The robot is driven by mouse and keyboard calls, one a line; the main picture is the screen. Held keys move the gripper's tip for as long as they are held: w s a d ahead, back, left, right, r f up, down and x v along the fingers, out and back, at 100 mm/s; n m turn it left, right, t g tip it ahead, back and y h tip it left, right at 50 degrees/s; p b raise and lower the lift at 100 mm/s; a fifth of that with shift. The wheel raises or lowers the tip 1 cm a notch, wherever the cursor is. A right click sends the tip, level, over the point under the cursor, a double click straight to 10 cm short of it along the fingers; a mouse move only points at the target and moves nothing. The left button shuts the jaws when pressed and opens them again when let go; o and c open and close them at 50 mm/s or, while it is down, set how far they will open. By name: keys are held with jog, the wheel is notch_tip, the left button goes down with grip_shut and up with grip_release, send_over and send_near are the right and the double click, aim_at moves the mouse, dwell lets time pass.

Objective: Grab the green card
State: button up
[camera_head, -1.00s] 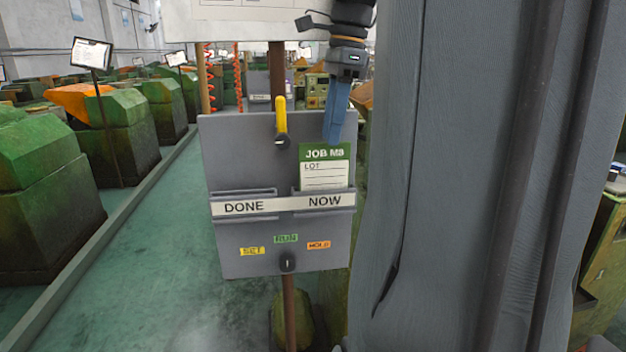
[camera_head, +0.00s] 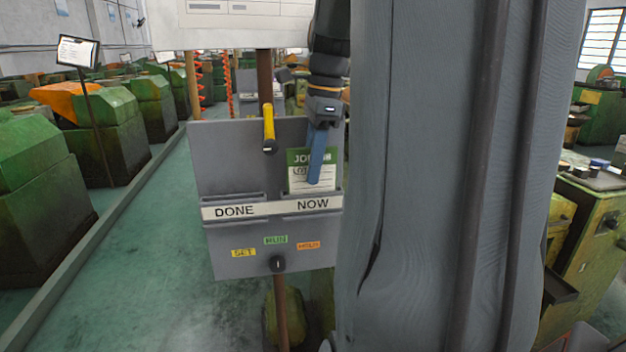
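The green-topped white card (camera_head: 298,178), marked JOB and LOT, stands upright in the NOW pocket (camera_head: 312,205) on the right of a grey board (camera_head: 230,150). My gripper (camera_head: 314,180) hangs down in front of the card, and its blue finger covers the right part of the card's text. Only one finger face shows, so I cannot tell whether it is open or shut, or whether it touches the card.
The DONE pocket (camera_head: 235,211) on the left looks empty. A yellow handle (camera_head: 268,125) sticks out above the pockets. Small SET, RUN (camera_head: 275,240) and HOLD labels and a black knob (camera_head: 277,264) sit below. Green machines (camera_head: 110,130) line the left; the floor there is clear.

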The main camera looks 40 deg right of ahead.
jog(key=shift+f, duration=0.15)
grip_shut()
dwell(0.5)
